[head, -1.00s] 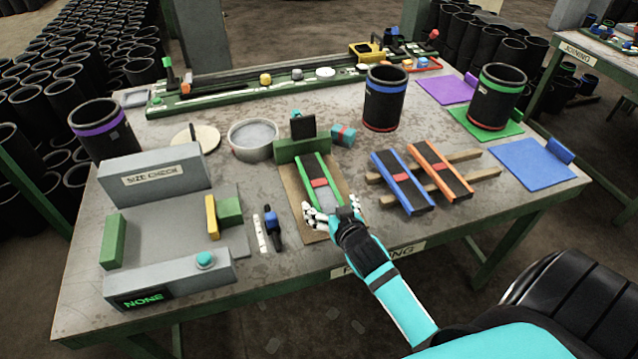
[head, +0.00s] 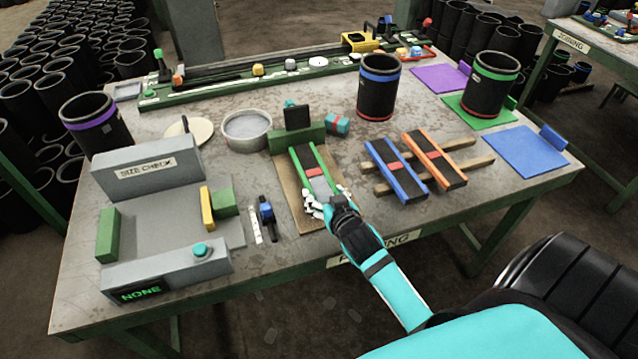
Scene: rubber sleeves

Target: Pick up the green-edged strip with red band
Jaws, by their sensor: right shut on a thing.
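The green-edged strip (head: 309,158) is dark with green long edges and a red band (head: 315,172) across it. It lies on a brown board (head: 287,190) in front of a green block (head: 297,139). My right gripper (head: 326,197) is at the strip's near end, shut on it, with its fingers on both sides. The fingers and hand hide part of that end. My left gripper is not in view.
A blue-edged strip (head: 383,160) and an orange-edged strip (head: 424,147) lie on wooden rails (head: 468,144) to the right. A grey size-check station (head: 148,172) stands left. A caliper-like tool (head: 267,219) lies beside the board. Banded sleeves (head: 379,95) stand behind.

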